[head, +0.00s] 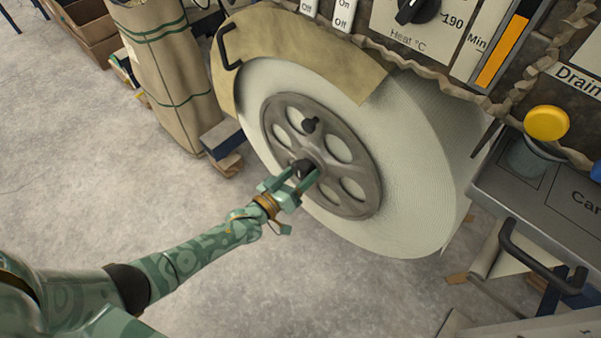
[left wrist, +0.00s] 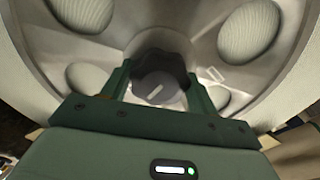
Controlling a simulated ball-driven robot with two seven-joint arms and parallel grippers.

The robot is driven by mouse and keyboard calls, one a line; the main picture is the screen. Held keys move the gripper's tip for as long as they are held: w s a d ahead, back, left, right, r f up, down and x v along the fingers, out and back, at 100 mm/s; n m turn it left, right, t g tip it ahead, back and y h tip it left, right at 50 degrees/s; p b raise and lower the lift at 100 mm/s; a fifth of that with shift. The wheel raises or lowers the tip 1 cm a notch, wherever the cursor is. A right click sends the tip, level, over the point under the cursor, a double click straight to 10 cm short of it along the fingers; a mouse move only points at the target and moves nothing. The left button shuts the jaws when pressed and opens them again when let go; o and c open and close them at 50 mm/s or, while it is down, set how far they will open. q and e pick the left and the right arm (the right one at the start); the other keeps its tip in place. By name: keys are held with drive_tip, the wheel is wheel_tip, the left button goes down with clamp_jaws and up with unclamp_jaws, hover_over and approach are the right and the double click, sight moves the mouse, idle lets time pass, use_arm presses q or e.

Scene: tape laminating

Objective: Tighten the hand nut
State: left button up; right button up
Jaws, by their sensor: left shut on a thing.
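The hand nut (head: 304,167) is a small black lobed knob at the hub of the grey spoked disc (head: 357,196) on the roll's side. It shows larger in the left wrist view (left wrist: 161,72), with a pale line mark on its grey face. My left gripper (head: 304,181) is at the hub, its two green fingers on either side of the nut. In the left wrist view the left gripper (left wrist: 163,88) is shut on the nut. Part of the nut's rim is hidden behind the fingers. My right gripper is not in view.
The large white roll (head: 420,160) stands behind the disc. A tan cover (head: 345,65) with a black handle lies over the roll's top. A grey machine tray with a black handle (head: 540,262) is at the right. The floor at left is open.

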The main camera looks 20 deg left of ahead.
use_arm(q)
drive_tip(key=shift+s+f+m, duration=0.1)
drive_tip(key=shift+f+m, duration=0.05)
drive_tip(key=shift+m, duration=0.15)
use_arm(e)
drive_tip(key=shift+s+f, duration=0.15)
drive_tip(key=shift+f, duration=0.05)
use_arm(q)
drive_tip(key=o, duration=1)
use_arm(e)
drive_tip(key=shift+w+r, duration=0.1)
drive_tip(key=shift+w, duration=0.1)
